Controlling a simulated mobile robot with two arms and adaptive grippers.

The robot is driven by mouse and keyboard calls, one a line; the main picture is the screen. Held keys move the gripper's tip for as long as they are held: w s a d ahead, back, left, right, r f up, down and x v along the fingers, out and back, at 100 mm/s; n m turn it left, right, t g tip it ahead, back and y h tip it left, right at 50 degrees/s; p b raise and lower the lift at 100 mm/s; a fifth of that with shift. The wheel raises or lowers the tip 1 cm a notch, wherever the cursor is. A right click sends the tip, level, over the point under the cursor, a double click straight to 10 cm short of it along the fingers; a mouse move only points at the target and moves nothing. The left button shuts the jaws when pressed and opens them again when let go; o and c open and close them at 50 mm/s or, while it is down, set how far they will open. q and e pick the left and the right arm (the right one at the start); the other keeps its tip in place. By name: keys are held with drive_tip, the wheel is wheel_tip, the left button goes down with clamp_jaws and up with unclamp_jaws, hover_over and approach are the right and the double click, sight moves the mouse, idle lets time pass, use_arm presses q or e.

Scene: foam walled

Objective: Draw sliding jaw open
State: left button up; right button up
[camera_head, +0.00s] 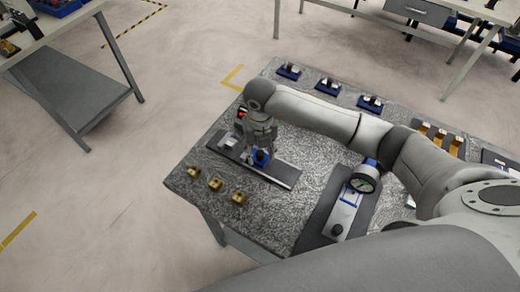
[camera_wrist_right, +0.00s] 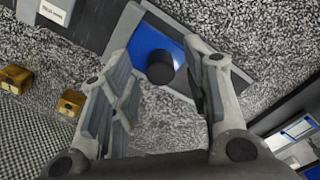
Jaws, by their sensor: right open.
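The sliding jaw (camera_head: 260,157) is a blue piece on a dark rail base (camera_head: 285,176), near the left end of the granite table. In the right wrist view it is a blue block (camera_wrist_right: 147,48) with a round black knob (camera_wrist_right: 160,68) on it. A light grey block (camera_head: 230,143) sits at the left end of the base. My right gripper (camera_head: 259,147) is over the jaw, partly hiding it. Its fingers (camera_wrist_right: 158,50) are apart on either side of the knob, with visible gaps. Whether they touch the jaw cannot be told. My left gripper is out of view.
Several small brass blocks (camera_head: 215,184) lie at the table's front left edge. A dial gauge (camera_head: 365,179) stands on a dark plate (camera_head: 325,219) to the right. Blue-based fixtures (camera_head: 328,87) line the back edge. A grey bench (camera_head: 68,88) stands across open floor.

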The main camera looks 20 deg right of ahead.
sight(260, 153)
wheel_tip(260, 153, up, 12)
idle(0.4)
idle(0.4)
